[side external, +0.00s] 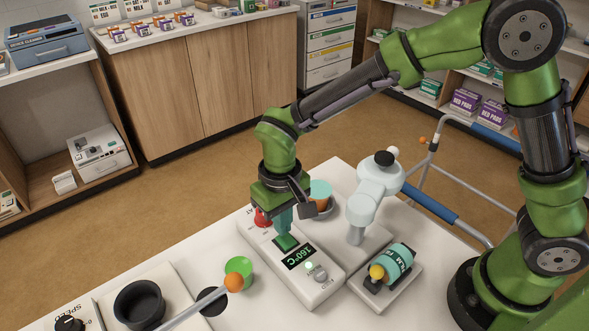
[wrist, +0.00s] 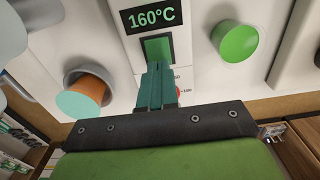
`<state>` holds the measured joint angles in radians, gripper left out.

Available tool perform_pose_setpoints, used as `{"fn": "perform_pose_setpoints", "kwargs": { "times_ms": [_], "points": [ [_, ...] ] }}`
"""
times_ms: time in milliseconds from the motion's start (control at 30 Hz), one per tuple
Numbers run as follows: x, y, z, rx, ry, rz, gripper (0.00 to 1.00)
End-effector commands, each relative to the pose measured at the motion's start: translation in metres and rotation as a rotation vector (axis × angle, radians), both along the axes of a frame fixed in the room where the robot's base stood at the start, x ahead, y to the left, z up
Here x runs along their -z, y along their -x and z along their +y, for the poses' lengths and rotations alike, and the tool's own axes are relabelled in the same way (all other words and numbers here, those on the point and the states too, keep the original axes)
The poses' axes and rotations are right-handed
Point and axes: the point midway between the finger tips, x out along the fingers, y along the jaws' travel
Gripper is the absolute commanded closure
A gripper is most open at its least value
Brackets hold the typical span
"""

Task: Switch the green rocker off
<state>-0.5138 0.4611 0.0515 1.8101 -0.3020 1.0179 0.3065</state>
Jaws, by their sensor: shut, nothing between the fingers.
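The green rocker (side external: 288,244) is set in a white control box (side external: 334,283) beside a dark display reading 160°C (side external: 299,256). In the wrist view the rocker (wrist: 158,48) lies just below the display (wrist: 151,16). My gripper (side external: 284,236) points down at the rocker with its teal fingers shut and nothing between them. In the wrist view the fingertips (wrist: 157,68) overlap the rocker's near end and hide part of it. I cannot tell whether they touch it or which way it is tilted.
A red knob (side external: 262,217) sits close behind my fingers on the box. An orange and teal piece (side external: 320,192) and a pale upright device (side external: 372,195) stand to the right. A green round piece (side external: 240,267) and an orange-ended lever (side external: 234,282) are at left.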

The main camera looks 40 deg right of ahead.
Motion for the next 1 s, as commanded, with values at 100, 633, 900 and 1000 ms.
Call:
{"fn": "perform_pose_setpoints", "kwargs": {
  "times_ms": [100,633,900,1000],
  "points": [
    [0.000,0.000,0.000,0.000,0.000,0.000,1.00],
    [0.008,0.000,0.000,0.000,0.000,0.000,1.00],
    [0.011,0.000,0.000,0.000,0.000,0.001,1.00],
    [0.013,0.000,0.000,0.000,0.000,0.000,1.00]
  ]
}}
